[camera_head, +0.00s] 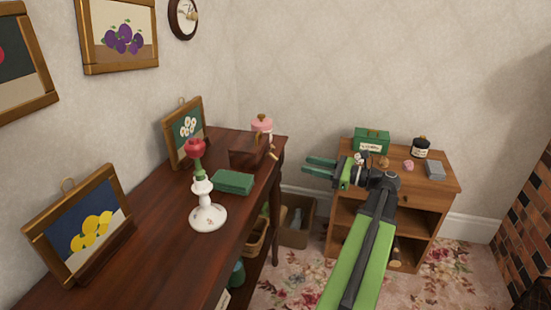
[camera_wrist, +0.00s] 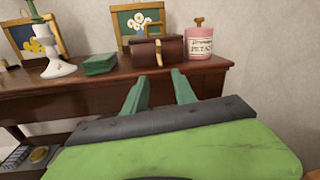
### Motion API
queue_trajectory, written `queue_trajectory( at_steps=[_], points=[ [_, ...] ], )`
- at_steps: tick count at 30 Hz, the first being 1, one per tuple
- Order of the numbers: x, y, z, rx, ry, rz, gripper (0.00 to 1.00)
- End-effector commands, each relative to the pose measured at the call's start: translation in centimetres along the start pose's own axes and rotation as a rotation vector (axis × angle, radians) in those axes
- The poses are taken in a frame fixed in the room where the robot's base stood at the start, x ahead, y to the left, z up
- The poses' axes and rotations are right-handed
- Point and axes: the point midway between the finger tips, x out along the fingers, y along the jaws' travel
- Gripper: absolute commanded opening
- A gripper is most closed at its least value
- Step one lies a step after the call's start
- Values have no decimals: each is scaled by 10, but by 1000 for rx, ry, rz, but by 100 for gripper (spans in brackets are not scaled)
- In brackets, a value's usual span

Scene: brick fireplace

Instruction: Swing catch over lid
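A small brown box (camera_head: 248,153) stands on the dark wooden table (camera_head: 160,215), near its far end. In the wrist view the brown box (camera_wrist: 170,57) faces me, with a brass-coloured piece (camera_wrist: 157,40) rising at its top and front. I cannot tell clearly whether this piece is a catch or how it lies on the lid. My gripper (camera_head: 308,166) is in the air to the right of the table, fingers pointing left. It also shows in the wrist view (camera_wrist: 160,77), its two green fingers apart with nothing between them, short of the box.
A pink jar (camera_wrist: 200,45) stands close right of the box; a green block (camera_head: 233,183) and white candlestick (camera_head: 207,212) stand nearer. Framed pictures (camera_head: 185,133) rise behind. A small cabinet (camera_head: 435,187) holds a green tin (camera_head: 371,140) and dark jar (camera_head: 420,147).

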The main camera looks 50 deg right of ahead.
Motion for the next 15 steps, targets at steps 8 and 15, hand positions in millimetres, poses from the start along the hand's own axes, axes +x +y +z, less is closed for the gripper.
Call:
queue_trajectory(
  at_steps=[8,15],
  points=[
    [72,2,0,-1,0,5,33],
    [114,1,0,-1,0,4,33]
  ],
)
